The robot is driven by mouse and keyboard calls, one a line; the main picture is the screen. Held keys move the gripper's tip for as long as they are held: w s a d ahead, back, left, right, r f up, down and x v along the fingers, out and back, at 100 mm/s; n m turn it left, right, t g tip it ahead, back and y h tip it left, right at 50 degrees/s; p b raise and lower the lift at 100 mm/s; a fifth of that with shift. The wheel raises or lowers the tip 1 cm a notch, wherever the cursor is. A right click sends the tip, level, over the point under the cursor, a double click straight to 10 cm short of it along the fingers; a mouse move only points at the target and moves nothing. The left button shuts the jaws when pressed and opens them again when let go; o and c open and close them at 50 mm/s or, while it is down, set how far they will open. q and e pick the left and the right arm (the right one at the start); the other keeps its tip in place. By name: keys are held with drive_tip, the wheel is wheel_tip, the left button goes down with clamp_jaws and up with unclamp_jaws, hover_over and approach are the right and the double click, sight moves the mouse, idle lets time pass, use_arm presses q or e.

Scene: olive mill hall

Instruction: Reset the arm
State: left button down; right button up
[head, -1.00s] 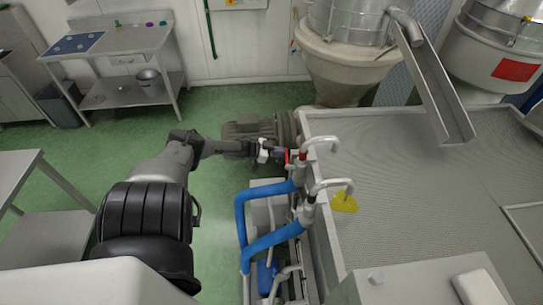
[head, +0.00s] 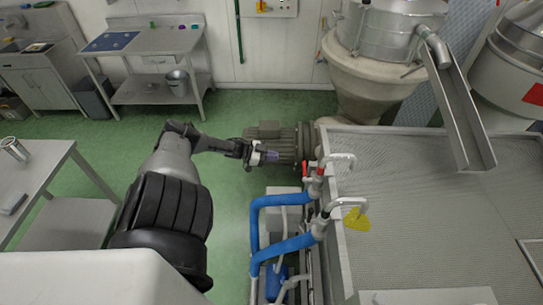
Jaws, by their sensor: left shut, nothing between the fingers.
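My left arm reaches in from the lower left, and its gripper (head: 268,157) is shut and empty. It hangs in front of the grey motor (head: 275,140) in the picture. The red valve handle (head: 305,172) on the pipes is a little to the right of the fingertips, with a visible gap between. My right gripper is not in view.
Blue hoses (head: 257,225) and curved metal pipes stand beside the large grey vat (head: 430,200) on the right. A steel table (head: 40,170) stands at left, a workbench (head: 145,45) behind. Green floor (head: 90,140) between is clear.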

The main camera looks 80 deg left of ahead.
use_arm(q)
drive_tip(key=shift+s+r, duration=0.1)
drive_tip(key=shift+s, duration=0.2)
idle(0.6)
